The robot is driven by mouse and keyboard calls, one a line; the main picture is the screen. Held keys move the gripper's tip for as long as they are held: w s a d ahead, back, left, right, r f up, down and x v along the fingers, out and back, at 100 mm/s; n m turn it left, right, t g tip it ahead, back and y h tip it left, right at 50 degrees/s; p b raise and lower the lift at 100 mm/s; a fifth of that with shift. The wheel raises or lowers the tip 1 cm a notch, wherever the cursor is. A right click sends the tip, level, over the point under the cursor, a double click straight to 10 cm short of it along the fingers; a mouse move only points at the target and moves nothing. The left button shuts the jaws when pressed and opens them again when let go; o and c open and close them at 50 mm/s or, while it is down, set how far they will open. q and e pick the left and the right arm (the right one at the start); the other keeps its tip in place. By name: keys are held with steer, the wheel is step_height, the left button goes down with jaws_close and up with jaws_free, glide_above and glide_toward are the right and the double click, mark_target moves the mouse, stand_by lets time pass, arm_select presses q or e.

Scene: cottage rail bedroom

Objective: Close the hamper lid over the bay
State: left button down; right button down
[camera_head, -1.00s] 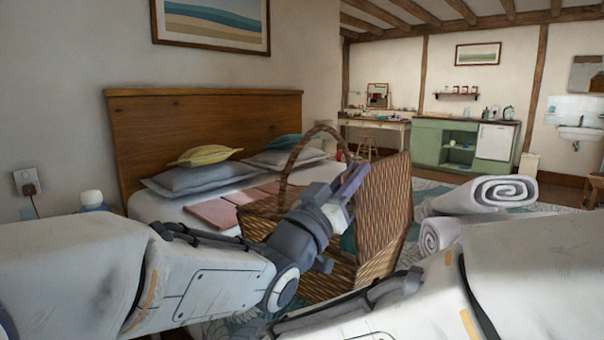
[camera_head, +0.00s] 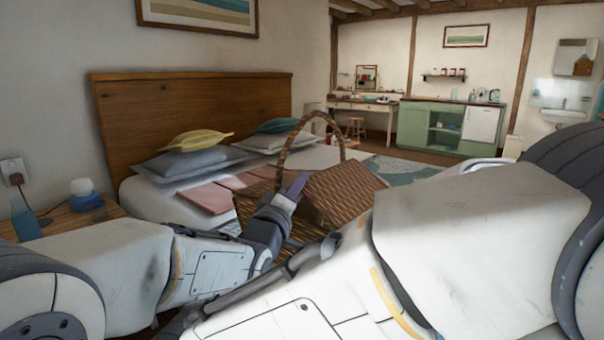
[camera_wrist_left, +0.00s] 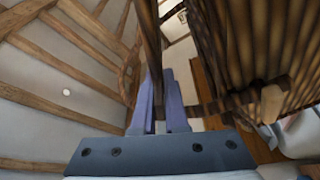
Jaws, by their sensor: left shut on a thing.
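The wicker hamper (camera_head: 258,206), with a tall arched handle (camera_head: 283,152), stands beside the bed. Its woven lid (camera_head: 345,188) is tilted down from upright over the right part, not flat. My left gripper (camera_head: 296,187) is at the lid's left edge, close to the handle. The exact contact is hard to see. The hamper's lower front is hidden by my arms. My right arm crosses the front right; its gripper is not visible.
The bed, with pillows (camera_head: 190,162) and folded pink cloths (camera_head: 212,197), lies behind the hamper. A bedside table (camera_head: 60,222) with a small lamp (camera_head: 85,192) is at left. A green cabinet (camera_head: 418,127) stands at the far wall. Open floor lies beyond the hamper.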

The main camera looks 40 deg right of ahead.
arm_select(q)
steer(key=shift+w+a+f+n+y, duration=0.15)
steer(key=shift+w+f+n+y, duration=0.2)
steer(key=shift+f+n, duration=0.3)
steer(key=shift+w+a+f+n+y, duration=0.1)
steer(key=shift+w+f+n+y, duration=0.25)
steer(key=shift+f+n, duration=0.3)
steer(key=shift+f, duration=0.1)
steer(key=c, duration=1)
jaws_free()
steer(key=shift+f, duration=0.1)
